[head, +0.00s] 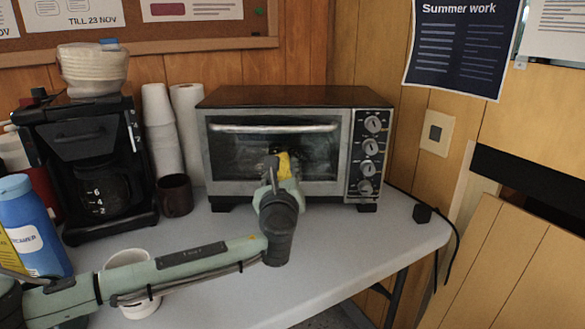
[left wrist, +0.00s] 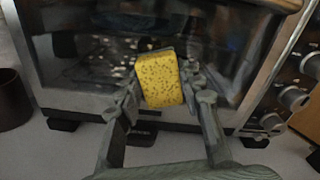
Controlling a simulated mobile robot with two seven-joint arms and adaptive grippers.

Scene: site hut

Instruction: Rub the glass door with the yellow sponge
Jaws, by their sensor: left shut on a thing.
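The toaster oven (head: 290,97) stands on the table with its glass door (head: 230,156) shut. The glass door also fills much of the left wrist view (left wrist: 80,60). My left gripper (head: 280,174) is in front of the door, near its middle. In the left wrist view, my left gripper (left wrist: 160,92) is shut on the yellow sponge (left wrist: 160,80), one finger on each side. The sponge shows in part in the head view (head: 285,165), at the glass. I cannot tell whether it touches the glass. My right gripper is not in view.
A coffee maker (head: 80,150), a dark mug (head: 174,195) and stacked white cups (head: 160,130) stand left of the oven. A white cup (head: 140,304) is under my left arm. A blue bottle (head: 32,225) is at the left. The table (head: 370,250) is clear at front right.

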